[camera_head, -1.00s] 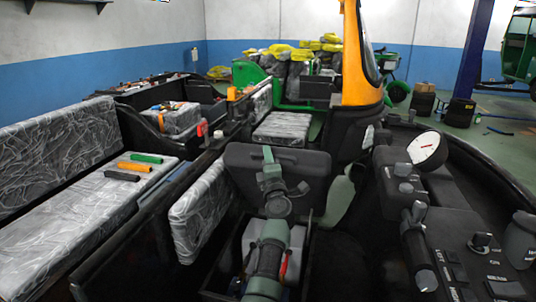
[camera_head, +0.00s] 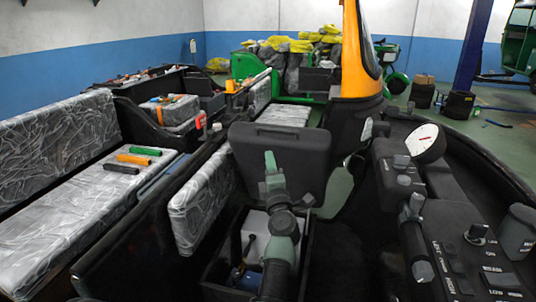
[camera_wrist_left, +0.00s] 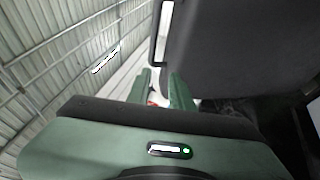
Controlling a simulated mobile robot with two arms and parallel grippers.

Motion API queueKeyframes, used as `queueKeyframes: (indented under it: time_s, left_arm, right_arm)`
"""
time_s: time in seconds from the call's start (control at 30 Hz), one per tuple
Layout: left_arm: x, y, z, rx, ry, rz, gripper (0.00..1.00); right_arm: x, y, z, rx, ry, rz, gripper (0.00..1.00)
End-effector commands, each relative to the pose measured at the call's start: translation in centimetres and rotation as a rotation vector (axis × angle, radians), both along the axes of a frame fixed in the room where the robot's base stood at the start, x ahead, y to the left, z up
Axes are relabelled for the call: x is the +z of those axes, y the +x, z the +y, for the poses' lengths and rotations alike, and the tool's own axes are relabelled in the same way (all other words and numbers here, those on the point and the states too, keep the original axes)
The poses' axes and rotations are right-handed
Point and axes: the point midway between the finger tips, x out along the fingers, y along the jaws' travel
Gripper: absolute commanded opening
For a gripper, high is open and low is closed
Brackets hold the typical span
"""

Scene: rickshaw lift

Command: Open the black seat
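The black seat (camera_head: 305,170) stands tipped up in the middle of the head view, its broad dark panel facing me. An open dark compartment (camera_head: 307,243) lies below it. My left arm rises from the bottom of the head view, and its green gripper (camera_head: 270,162) is in front of the panel. In the left wrist view the two green fingers (camera_wrist_left: 163,90) are apart with nothing clearly held between them. The dark seat panel (camera_wrist_left: 235,55) fills the upper right there, close beside the fingers; contact cannot be told. My right gripper is not in view.
The compartment holds a pale box (camera_head: 256,228) and other items. A dashboard with a round white gauge (camera_head: 425,143) and switches is on the right. A grey wrapped bench (camera_head: 75,215) with coloured grips is on the left. A yellow-orange pillar (camera_head: 361,60) stands behind the seat.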

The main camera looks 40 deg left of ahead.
Motion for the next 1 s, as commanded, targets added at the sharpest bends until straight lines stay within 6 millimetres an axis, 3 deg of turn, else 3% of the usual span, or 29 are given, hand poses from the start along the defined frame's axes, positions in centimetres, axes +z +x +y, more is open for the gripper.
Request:
queueKeyframes:
  time_s: [0.2,0.77,0.87,0.97,1.0]
  left_arm:
    - [-0.2,-0.7,-0.8,0.001,0.001,-0.001,0.22]
    - [-0.9,-0.3,-1.2,-0.009,0.014,0.021,0.22]
    - [-3.5,1.0,-2.8,-0.051,0.068,0.113,0.22]
    - [-8.6,2.7,-5.9,-0.131,0.163,0.270,0.22]
    - [-11.1,3.3,-7.5,-0.173,0.206,0.343,0.22]
  right_arm:
    - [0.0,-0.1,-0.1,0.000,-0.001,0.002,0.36]
    - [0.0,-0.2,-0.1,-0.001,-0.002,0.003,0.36]
    - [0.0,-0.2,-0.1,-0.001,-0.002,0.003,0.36]
    - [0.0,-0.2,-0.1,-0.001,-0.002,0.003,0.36]
    - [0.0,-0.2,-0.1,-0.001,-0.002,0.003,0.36]
